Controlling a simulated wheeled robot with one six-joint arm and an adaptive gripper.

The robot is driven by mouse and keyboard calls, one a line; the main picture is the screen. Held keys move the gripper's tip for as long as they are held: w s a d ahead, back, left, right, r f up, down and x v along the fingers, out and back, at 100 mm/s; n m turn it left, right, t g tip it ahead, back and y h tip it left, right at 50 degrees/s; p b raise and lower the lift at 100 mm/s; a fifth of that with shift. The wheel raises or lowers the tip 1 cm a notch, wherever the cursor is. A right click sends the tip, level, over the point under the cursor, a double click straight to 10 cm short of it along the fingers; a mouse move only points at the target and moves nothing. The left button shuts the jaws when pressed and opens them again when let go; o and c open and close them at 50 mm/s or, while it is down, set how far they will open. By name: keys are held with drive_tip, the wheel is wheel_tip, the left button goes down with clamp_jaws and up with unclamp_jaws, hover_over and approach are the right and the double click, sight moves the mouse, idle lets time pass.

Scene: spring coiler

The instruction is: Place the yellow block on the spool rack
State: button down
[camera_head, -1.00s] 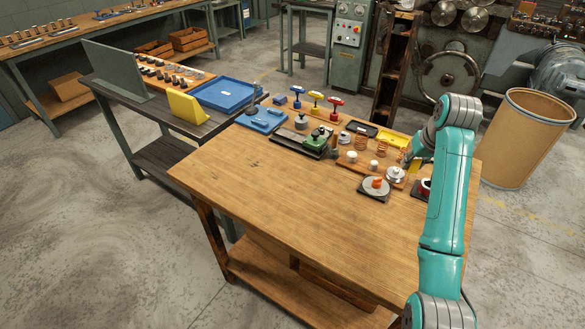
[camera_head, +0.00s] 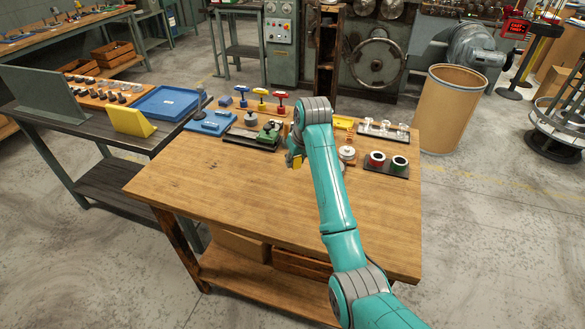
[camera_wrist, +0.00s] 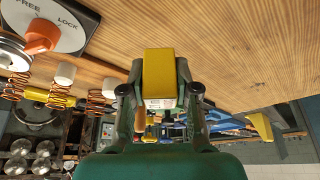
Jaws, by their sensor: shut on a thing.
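My gripper (camera_head: 294,158) is shut on the yellow block (camera_head: 298,160), held above the wooden table left of my forearm. The wrist view shows the yellow block (camera_wrist: 159,72) between the two fingers of my gripper (camera_wrist: 160,92), with bare tabletop beyond it. A dark rack with a red spool (camera_head: 376,159) and a green spool (camera_head: 399,163) sits near the table's right edge; I take this as the spool rack (camera_head: 388,171). It is to the right of my arm, apart from the block. The rack does not show in the wrist view.
A FREE/LOCK dial with an orange knob (camera_wrist: 41,36) and copper springs (camera_wrist: 98,105) show in the wrist view. A green clamp-like device (camera_head: 268,133), a blue tray (camera_head: 210,122) and a silver round weight (camera_head: 347,153) stand along the back. The table's front is clear.

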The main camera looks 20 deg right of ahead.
sight(297, 167)
drive_tip(key=shift+d+f, duration=0.1)
drive_tip(key=shift+f, duration=1.95)
drive_tip(key=shift+f, duration=0.1)
drive_tip(key=c, duration=0.9)
unclamp_jaws()
drive_tip(key=shift+o, duration=0.2)
